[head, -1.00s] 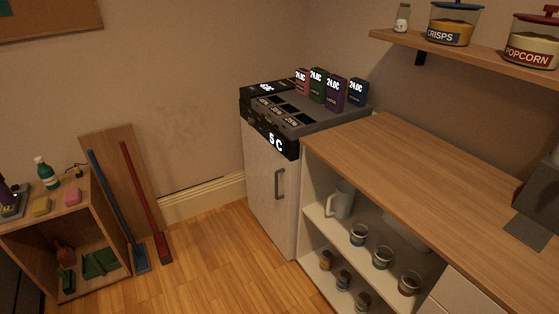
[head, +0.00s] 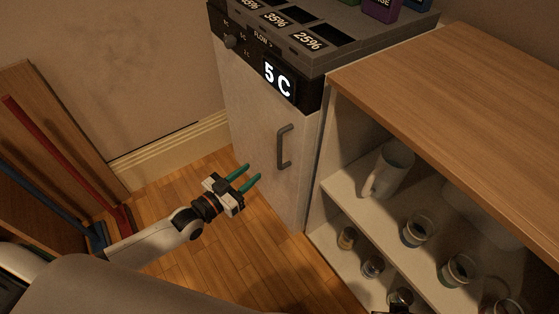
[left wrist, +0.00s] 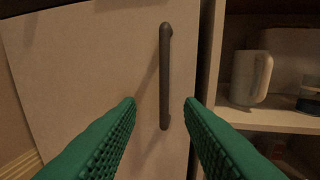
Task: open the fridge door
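The white fridge door (head: 262,140) is shut, under a dark control panel that reads 5 C. Its dark grey upright handle (head: 284,147) is near the right edge of the door. My left gripper (head: 251,177) is open and empty, in front of the door and to the left of the handle in the head view. In the left wrist view the handle (left wrist: 165,76) stands between and beyond the two green fingertips (left wrist: 160,108), which do not appear to touch it. My right gripper cannot be made out; only a small dark part shows at the bottom edge of the head view.
A wooden counter with open shelves (head: 335,80) adjoins the fridge on the right. A white pitcher (head: 390,170) and several jars stand on the shelves. A blue-handled tool (head: 50,205) and a red-handled tool (head: 62,160) lean at the left. The floor before the door is clear.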

